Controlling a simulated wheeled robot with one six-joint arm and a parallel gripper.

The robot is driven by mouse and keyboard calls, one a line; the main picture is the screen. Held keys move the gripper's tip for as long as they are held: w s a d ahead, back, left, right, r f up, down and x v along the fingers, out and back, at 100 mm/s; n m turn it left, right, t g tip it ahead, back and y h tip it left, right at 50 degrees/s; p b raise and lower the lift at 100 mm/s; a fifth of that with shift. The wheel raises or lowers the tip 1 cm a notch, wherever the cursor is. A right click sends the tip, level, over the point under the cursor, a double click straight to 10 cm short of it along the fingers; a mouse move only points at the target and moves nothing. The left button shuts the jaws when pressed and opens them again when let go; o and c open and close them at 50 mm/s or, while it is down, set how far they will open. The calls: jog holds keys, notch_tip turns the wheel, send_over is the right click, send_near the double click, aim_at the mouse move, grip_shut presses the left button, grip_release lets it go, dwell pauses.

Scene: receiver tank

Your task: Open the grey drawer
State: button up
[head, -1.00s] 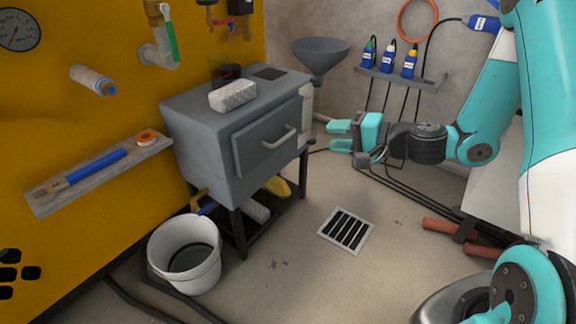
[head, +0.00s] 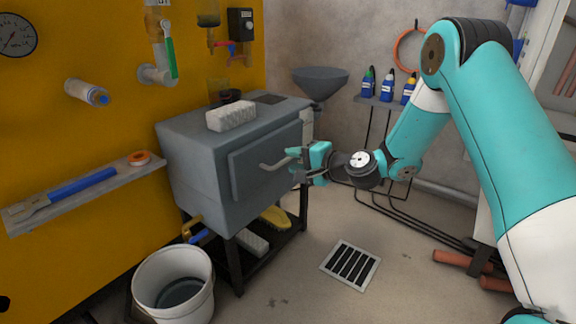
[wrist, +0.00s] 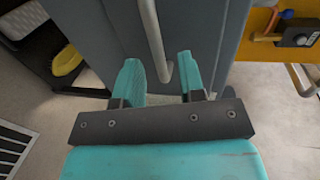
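The grey drawer (head: 248,170) is the front of a grey metal box (head: 194,168) on a black stand. Its front looks shut against the box. A light grey bar handle (head: 270,165) crosses the front; its right part is hidden behind my gripper. My gripper (head: 293,163) is at the right part of the handle, its fingers pointing at the drawer. In the wrist view, the teal fingers (wrist: 161,78) are apart and the lower end of the handle (wrist: 154,35) lies between them. I see no clear contact.
A pale block (head: 231,117) and a dark cup stand on the box. A white bucket (head: 150,270) is on the floor at lower left. A yellow brush (head: 274,216) lies on the stand's lower shelf. Floor around the drain grate (head: 351,264) is clear.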

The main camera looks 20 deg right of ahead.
aim_at(289, 159)
jog(key=shift+b+x, duration=0.3)
jog(key=shift+x, duration=1.2)
jog(key=shift+c, duration=0.5)
